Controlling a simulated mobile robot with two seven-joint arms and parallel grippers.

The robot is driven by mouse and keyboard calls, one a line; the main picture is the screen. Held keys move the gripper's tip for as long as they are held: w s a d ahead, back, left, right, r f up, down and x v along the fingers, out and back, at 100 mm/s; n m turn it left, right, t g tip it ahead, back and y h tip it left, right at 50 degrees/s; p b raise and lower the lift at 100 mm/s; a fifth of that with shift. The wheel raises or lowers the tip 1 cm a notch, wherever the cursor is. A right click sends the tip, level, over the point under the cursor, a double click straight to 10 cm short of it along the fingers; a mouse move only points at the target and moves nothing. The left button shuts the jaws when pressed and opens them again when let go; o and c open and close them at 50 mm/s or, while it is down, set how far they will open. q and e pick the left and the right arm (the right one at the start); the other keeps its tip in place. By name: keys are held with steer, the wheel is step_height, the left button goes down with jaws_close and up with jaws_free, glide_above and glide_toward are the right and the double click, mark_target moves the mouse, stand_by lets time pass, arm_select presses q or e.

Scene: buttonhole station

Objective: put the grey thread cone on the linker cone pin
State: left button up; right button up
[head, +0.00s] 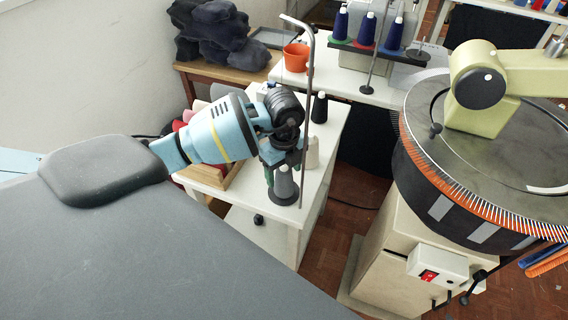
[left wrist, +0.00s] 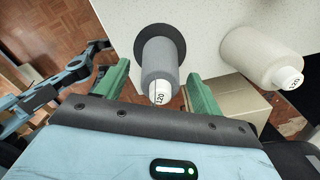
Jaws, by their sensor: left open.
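The grey thread cone (left wrist: 161,62) stands on a round black base (left wrist: 174,33) on the white table, its white labelled tip towards the left wrist camera. In the head view the grey cone (head: 284,189) shows below my left gripper (head: 283,160), partly covered by it. The black base (head: 286,199) lies at the foot of a tall metal rod (head: 306,120). My left gripper's green fingers (left wrist: 158,73) are open, one on each side of the cone, with visible gaps. Any pin inside the cone is hidden.
A cream cone (left wrist: 252,54) stands close to the right of the grey one; a black cone (head: 320,107) is behind. The round linker dial (head: 480,160) is at the right. The rod rises right beside my left gripper.

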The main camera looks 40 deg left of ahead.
arm_select(q)
steer(key=shift+r, duration=0.1)
step_height(320, 180, up, 7)
steer(key=shift+f, duration=0.15)
steer(key=shift+r, duration=0.5)
stand_by(0.6)
